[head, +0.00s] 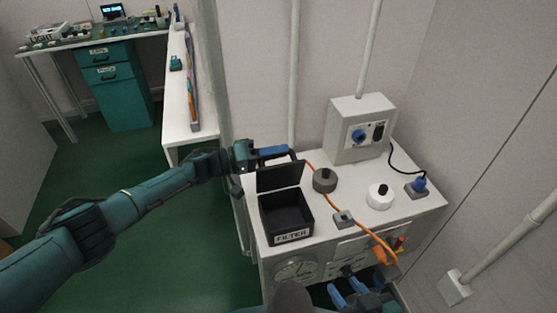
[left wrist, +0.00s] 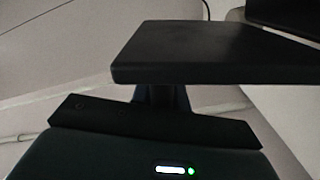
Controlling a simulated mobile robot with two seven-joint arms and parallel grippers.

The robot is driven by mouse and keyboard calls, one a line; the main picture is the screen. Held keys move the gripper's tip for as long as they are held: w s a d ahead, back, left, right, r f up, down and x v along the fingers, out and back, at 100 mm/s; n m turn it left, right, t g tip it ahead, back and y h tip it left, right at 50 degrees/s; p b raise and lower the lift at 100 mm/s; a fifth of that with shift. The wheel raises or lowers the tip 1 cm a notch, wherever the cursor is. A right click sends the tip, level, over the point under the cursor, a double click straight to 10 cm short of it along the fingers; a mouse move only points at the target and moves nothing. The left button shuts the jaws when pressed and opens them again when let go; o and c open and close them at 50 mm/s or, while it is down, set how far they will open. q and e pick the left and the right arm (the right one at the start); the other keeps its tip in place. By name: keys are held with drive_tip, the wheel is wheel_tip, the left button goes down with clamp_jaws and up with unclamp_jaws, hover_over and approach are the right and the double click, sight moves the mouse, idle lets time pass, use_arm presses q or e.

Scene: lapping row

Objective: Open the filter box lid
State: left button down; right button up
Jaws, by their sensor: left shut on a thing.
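The black filter box (head: 285,235), with a FILTER label on its front, stands at the left of the white bench. Its lid (head: 278,177) stands up, about vertical, at the back edge, and the dark inside of the box shows. My left gripper (head: 278,152) is at the lid's upper edge and shut on it. In the left wrist view the lid (left wrist: 195,50) is a dark plate close ahead, hiding much of the fingers. My right gripper (head: 358,292) is low at the bench's front with its blue fingers apart, and nothing shows between them.
On the white bench (head: 405,208) are a grey round weight (head: 324,180), a white round piece (head: 380,196), a grey block (head: 344,219) and an orange cable (head: 358,228). A control box (head: 361,128) stands at the back. A pole (head: 216,90) rises behind my left arm.

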use_arm(q)
drive_tip(key=shift+w+a+f, duration=0.15)
drive_tip(key=shift+w+f, duration=0.1)
drive_tip(key=shift+w, duration=0.15)
drive_tip(key=c, duration=1.4)
unclamp_jaws()
drive_tip(key=shift+f, duration=0.1)
drive_tip(key=shift+a, duration=0.1)
drive_tip(key=v, duration=1.3)
